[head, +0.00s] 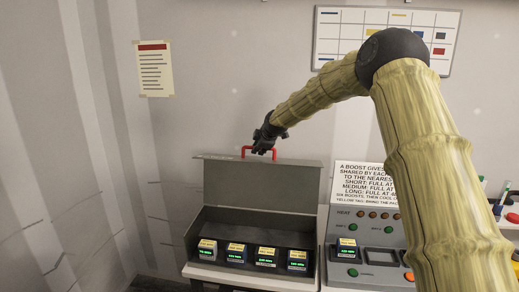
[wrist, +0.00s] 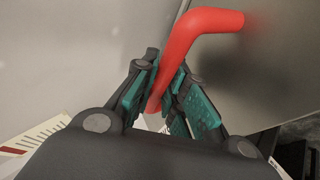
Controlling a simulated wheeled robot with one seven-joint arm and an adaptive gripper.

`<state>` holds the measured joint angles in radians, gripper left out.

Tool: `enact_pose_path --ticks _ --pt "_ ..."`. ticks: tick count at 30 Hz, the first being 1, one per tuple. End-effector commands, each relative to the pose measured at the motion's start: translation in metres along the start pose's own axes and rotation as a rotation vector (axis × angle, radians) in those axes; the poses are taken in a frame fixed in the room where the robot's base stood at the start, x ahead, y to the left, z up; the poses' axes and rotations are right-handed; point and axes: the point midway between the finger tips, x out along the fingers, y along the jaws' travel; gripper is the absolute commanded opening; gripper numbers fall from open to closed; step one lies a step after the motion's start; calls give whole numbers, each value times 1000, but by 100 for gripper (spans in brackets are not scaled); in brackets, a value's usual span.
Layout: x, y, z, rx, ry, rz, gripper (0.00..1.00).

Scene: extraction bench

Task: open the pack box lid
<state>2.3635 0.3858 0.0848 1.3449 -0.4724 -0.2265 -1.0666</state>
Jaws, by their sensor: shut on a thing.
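The pack box (head: 195,240) is a dark grey open-topped box on the bench, left of the control panel. Its grey lid (head: 262,185) stands raised, roughly upright at the back of the box. A red handle (head: 245,151) is on the lid's upper edge, and it shows large in the wrist view (wrist: 205,22). My gripper (head: 266,147) is at the handle, above the lid. In the wrist view, my gripper's teal-padded fingers (wrist: 163,100) are shut on one leg of the red handle.
Several small packs with yellow labels and green displays, such as one at the left (head: 207,250), sit in the box. A control panel (head: 368,262) with buttons and a text sign (head: 366,187) stands to the right. The wall is close behind the lid.

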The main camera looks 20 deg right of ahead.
Motion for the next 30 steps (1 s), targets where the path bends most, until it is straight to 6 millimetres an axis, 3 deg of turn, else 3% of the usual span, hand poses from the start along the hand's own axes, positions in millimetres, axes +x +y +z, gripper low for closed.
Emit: enact_pose_path --ticks 1,2,5,19,30 --pt "1 -2 0 0 0 -2 0" --pt "1 -2 0 0 0 -2 17" --pt "0 -1 1 1 0 -2 35" --pt "-8 0 2 2 -1 1 35" --pt "-56 1 2 2 -1 1 35"
